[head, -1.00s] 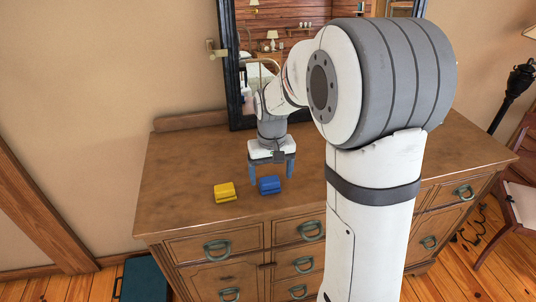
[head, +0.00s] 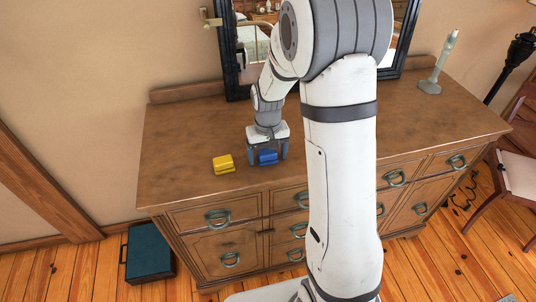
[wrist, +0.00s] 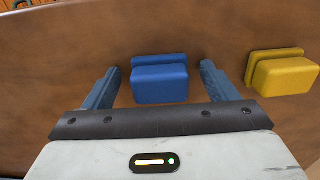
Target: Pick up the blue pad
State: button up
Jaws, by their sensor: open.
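The blue pad (head: 268,157) lies on the wooden dresser top (head: 190,130), near its front edge. It also shows in the wrist view (wrist: 160,82), between my two fingers. My gripper (head: 268,153) is open and lowered over the pad, with one finger on each side of it. In the wrist view my gripper (wrist: 160,88) shows a gap between each finger and the pad, so neither finger appears to touch it. Whether the fingertips touch the dresser top, I cannot tell.
A yellow pad (head: 223,164) lies just left of the blue one in the head view, and right of my fingers in the wrist view (wrist: 285,74). A dark-framed mirror (head: 232,70) stands behind. A pale bottle-like object (head: 437,68) stands at the back right. The dresser's left side is clear.

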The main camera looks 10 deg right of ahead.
aim_at(268, 152)
jog(key=c, duration=1.1)
jog(key=shift+r, duration=0.1)
notch_tip(268, 152, up, 10)
jog(key=shift+f+b, duration=0.1)
jog(key=shift+b, duration=0.55)
